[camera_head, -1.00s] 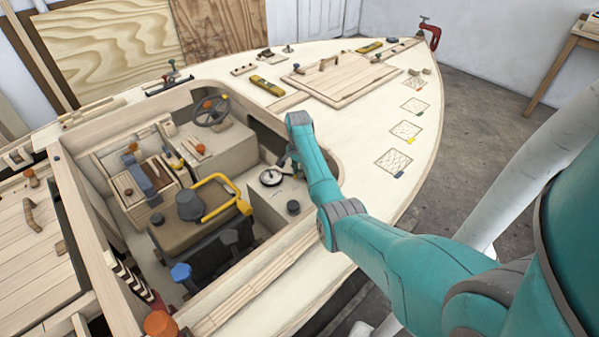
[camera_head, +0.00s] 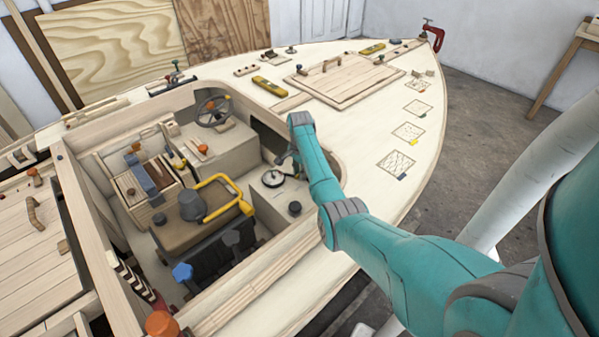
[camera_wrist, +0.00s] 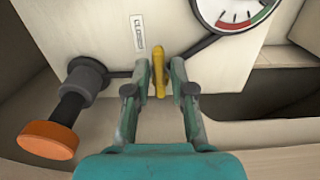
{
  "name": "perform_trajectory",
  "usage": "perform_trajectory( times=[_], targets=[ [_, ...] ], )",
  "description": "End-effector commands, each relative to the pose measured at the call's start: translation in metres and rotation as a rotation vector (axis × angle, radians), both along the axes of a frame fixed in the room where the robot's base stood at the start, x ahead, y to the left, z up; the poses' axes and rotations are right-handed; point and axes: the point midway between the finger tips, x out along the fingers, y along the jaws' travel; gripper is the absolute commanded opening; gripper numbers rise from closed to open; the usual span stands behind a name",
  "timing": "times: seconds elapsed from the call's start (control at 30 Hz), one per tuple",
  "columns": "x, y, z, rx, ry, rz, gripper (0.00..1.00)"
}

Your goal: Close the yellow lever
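The yellow lever (camera_wrist: 159,68) shows in the wrist view, upright against the pale box face, next to a dark pipe. My gripper (camera_wrist: 160,76) is open around it, one finger on each side, with narrow gaps between the fingers and the lever. In the head view my gripper (camera_head: 284,157) is small and dark inside the cockpit, beside the console with the round gauge (camera_head: 272,179). I cannot make out the lever there.
In the wrist view an orange-ended knob on a dark fitting (camera_wrist: 66,110) is at the left, and the gauge (camera_wrist: 235,12) is at upper right. The cockpit rim (camera_head: 335,165) is close to my arm. A seat with a yellow bar (camera_head: 222,199) is to the left.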

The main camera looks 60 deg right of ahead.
Motion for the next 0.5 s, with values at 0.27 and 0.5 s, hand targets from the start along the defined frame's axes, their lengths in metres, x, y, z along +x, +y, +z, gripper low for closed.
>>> perform_trajectory(
  times=[0.27, 0.5],
  targets=[
    [0.0, 0.0, 0.0, 0.001, 0.001, 0.001, 0.38],
    [0.001, 0.0, 0.016, 0.0, -0.002, 0.001, 0.38]
  ],
)
